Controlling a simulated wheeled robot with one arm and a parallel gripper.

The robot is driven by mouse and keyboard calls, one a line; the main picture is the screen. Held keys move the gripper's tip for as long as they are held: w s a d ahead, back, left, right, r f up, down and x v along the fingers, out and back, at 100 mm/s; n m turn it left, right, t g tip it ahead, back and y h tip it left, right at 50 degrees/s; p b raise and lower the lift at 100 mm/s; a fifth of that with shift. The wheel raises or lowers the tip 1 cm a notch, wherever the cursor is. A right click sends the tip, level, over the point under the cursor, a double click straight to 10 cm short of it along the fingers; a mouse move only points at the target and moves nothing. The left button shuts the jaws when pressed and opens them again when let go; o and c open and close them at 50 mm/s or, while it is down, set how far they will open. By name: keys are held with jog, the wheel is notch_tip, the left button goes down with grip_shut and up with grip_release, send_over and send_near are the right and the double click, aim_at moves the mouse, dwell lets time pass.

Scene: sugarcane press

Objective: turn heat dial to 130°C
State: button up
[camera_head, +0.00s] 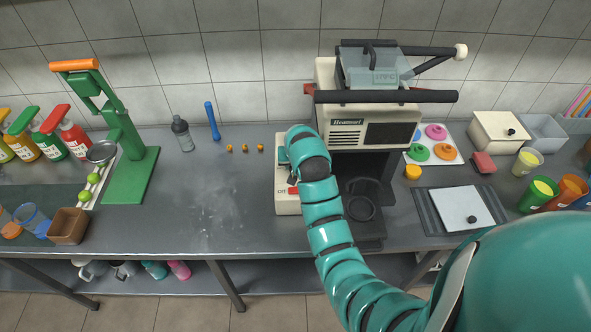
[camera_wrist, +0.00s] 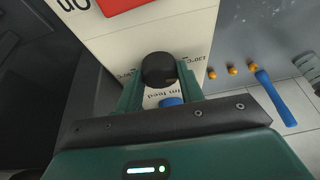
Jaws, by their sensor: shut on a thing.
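The heat dial is a black round knob (camera_wrist: 159,68) on the cream control panel (camera_wrist: 120,45), seen in the wrist view. My gripper (camera_wrist: 160,82) is shut on the dial, with a green finger on each side of it. Printed temperature marks show beside the dial, one reading about 130°C to its right; the dial's pointer is hard to make out. In the head view my teal arm reaches the cream machine base (camera_head: 286,203) and hides the dial and most of the gripper.
A red switch (camera_wrist: 120,5) sits on the panel beyond the dial. The press body (camera_head: 365,130) rises to the right. Several small orange pieces (camera_head: 244,148) and a blue tool (camera_head: 212,121) lie left of it. The counter's middle left (camera_head: 200,200) is clear.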

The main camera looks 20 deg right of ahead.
jog(key=shift+f+n+b, duration=0.15)
jog(key=shift+n+b, duration=0.4)
jog(key=shift+n, duration=0.15)
jog(key=shift+n+y, duration=0.3)
jog(key=o, duration=1)
